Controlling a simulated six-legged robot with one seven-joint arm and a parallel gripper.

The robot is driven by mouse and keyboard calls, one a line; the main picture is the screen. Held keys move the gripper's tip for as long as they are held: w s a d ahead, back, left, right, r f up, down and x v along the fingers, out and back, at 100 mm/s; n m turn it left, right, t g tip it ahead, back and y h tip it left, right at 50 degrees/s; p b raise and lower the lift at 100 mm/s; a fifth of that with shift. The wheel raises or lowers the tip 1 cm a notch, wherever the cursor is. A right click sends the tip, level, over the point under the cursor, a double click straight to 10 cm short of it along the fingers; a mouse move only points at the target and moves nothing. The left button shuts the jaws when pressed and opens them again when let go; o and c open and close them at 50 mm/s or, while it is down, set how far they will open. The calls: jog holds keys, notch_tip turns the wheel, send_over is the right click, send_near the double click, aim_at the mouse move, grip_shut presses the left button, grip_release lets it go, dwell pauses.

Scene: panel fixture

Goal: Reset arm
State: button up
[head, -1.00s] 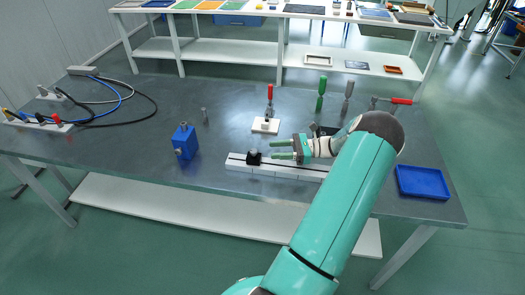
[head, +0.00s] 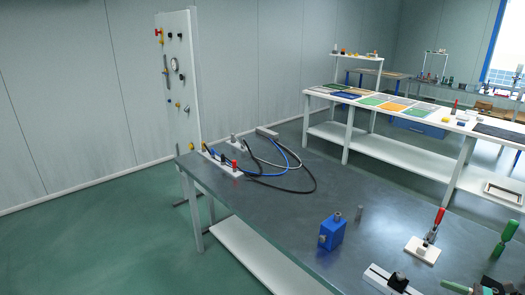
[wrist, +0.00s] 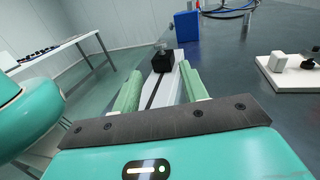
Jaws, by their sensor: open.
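My gripper (wrist: 160,84) is open in the wrist view, with two green fingers apart and nothing between them in its grip. Past the fingertips, a black slider block (wrist: 163,62) with a knob sits on a white rail (wrist: 178,58) with a dark slot. The rest of my arm is out of the head view.
A blue box (head: 332,232) stands on the dark table (head: 285,215) left of the rail. A white plate (head: 422,251) with a red-handled clamp (head: 435,222) is behind it. Cables (head: 290,180) lie at the table's far left. A panel (head: 178,85) stands beyond. The table's middle is mostly clear.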

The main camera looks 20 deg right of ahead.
jog(key=w+a+r+n+g, duration=0.1)
jog(key=w+a+r+g, duration=0.1)
jog(key=w+a, duration=0.1)
jog(key=w+a+r+n+g, duration=0.2)
jog(key=w+a, duration=0.1)
jog(key=w+a+r+n+g, duration=0.2)
jog(key=w+a, duration=0.1)
jog(key=a, duration=0.1)
jog(key=shift+w+y, duration=0.3)
jog(key=shift+w, duration=0.05)
jog(key=w+a+r+n+g+h, duration=0.2)
jog(key=w+a+r+n+g, duration=0.15)
jog(key=a, duration=0.45)
jog(key=w+a+r+n+g+h, duration=0.2)
jog(key=a+r+n+g, duration=0.15)
jog(key=a, duration=0.45)
jog(key=s+a+r+n+t+h, duration=0.1)
jog(key=s+a+r+n+h, duration=0.1)
jog(key=a, duration=0.6)
jog(key=s+a+r+n+t+h, duration=0.2)
jog(key=s+a+r+n+h, duration=0.1)
jog(key=s+a+n, duration=0.3)
jog(key=s+a+r+n+t+h, duration=0.1)
jog(key=s+a+r+n, duration=0.3)
jog(key=a+n, duration=0.4)
jog(key=shift+a+r+h, duration=0.3)
jog(key=shift+a+h, duration=0.5)
jog(key=shift+a, duration=0.3)
jog(key=shift+c, duration=0.7)
jog(key=shift+d, duration=0.15)
